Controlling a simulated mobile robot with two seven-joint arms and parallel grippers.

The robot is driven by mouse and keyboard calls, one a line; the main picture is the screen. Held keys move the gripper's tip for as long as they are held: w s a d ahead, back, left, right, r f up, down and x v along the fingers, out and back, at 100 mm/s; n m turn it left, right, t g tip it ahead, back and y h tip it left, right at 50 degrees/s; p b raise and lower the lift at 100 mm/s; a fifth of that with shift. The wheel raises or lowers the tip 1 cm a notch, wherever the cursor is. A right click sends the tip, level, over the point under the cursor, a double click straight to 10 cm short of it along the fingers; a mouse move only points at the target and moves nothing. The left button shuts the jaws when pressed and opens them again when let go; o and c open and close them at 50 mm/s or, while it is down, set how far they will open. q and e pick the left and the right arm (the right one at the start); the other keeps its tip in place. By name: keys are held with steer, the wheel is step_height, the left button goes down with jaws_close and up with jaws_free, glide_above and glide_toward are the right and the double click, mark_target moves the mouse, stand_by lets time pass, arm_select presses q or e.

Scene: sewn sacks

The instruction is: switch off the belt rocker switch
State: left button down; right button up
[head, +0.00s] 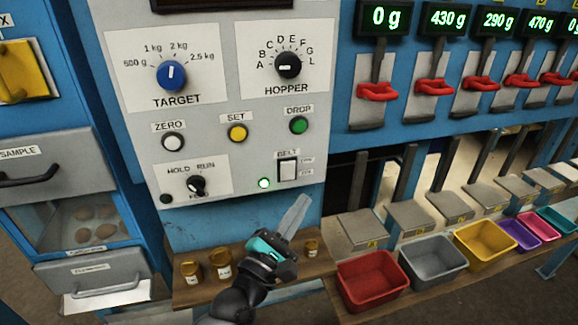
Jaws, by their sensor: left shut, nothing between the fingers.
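The belt rocker switch (288,171) is a small pale rocker in a dark frame, low on the right of the grey control panel (240,160), under the label BELT. Small labels stand to its right, too small to read. A round lamp (264,183) to its lower left glows pale green. My left gripper (300,202) is shut and empty, its fingers pointing up just below the panel's lower edge. In the picture the fingertips are a short way below the switch and look apart from it. My right gripper is not in view.
ZERO (173,142), SET (237,133) and DROP (299,125) buttons sit above the switch. A HOLD/RUN knob (196,186) is to its left. Small jars (222,270) stand on a wooden shelf below. Coloured bins (372,281) and red levers (377,91) are at the right.

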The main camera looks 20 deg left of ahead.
mark_target(288, 178)
arm_select(q)
steer(key=shift+w+a+r+b, duration=0.15)
steer(key=shift+w+a+b, duration=0.2)
steer(key=shift+w+a, duration=0.5)
steer(key=shift+w+a+r+b, duration=0.25)
steer(key=shift+w+a, duration=0.25)
steer(key=shift+w, duration=0.7)
steer(key=shift+w+a+r+b, duration=0.1)
steer(key=shift+w+a+b, duration=0.3)
steer(key=shift+w+a, duration=0.45)
steer(key=shift+w+d, duration=0.15)
steer(key=shift+w+a, duration=0.25)
steer(key=shift+w, duration=0.1)
steer(key=shift+w+a+b, duration=0.2)
steer(key=shift+w+b, duration=0.1)
steer(key=shift+b, duration=0.05)
stand_by(0.3)
steer(key=shift+s+d, duration=0.15)
steer(key=shift+s, duration=0.05)
steer(key=shift+s+d+p, duration=0.35)
steer(key=shift+s, duration=0.15)
